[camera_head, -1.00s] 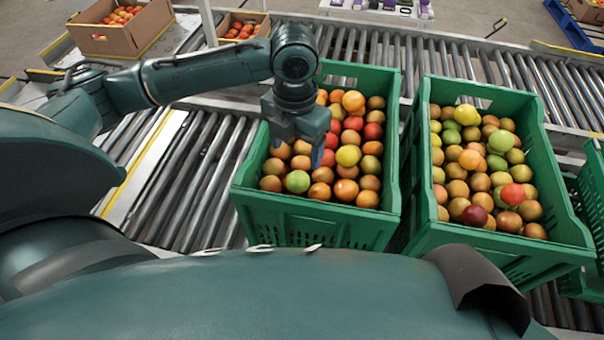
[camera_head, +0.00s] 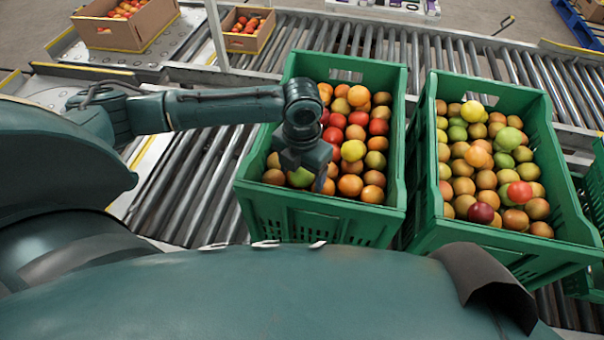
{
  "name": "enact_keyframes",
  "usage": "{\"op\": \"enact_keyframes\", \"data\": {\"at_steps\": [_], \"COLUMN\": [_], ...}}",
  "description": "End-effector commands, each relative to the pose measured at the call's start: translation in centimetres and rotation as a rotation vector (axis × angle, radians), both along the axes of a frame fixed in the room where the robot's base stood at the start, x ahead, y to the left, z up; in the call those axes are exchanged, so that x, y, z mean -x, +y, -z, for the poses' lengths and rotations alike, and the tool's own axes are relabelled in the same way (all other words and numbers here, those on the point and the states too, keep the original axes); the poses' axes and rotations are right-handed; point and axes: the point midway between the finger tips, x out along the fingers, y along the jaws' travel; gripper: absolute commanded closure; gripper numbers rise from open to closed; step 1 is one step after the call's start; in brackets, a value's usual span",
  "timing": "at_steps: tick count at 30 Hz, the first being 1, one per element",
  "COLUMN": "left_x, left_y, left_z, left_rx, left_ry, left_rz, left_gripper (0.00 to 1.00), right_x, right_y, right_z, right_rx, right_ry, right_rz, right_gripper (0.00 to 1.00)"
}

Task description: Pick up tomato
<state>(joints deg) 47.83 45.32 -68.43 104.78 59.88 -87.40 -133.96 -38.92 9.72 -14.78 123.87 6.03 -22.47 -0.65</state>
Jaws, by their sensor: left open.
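My left gripper (camera_head: 310,181) points down over the front left part of that crate, low and close to the fruit. It is open, and I see no tomato held in it. I cannot tell whether the fingers touch any tomato. My right gripper is not in view.
A second green crate (camera_head: 430,215) of mixed tomatoes stands just to the right. Cardboard boxes of tomatoes, a larger one (camera_head: 143,35) and a smaller one (camera_head: 250,46), stand at the back left. Bare rollers (camera_head: 195,180) lie left of the crates.

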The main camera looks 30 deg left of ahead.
Motion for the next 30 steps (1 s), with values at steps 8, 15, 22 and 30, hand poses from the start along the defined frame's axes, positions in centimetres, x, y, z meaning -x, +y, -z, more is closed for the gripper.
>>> {"op": "enact_keyframes", "data": {"at_steps": [8, 15, 22, 30], "left_x": [0.0, 0.0, 0.0, -0.1], "left_y": [0.0, 0.0, 0.0, -0.1], "left_z": [0.0, -0.1, -0.2, -4.4], "left_rx": [0.0, 0.0, 0.0, 0.002], "left_ry": [0.0, 0.0, 0.0, -0.005], "left_rz": [0.0, 0.0, 0.0, 0.0], "left_gripper": [0.46, 0.65, 0.65, 0.65], "right_x": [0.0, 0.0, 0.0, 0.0], "right_y": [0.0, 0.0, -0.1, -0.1], "right_z": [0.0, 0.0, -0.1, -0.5], "right_rx": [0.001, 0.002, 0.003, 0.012], "right_ry": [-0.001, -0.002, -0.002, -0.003], "right_rz": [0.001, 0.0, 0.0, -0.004], "right_gripper": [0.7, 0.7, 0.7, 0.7]}}
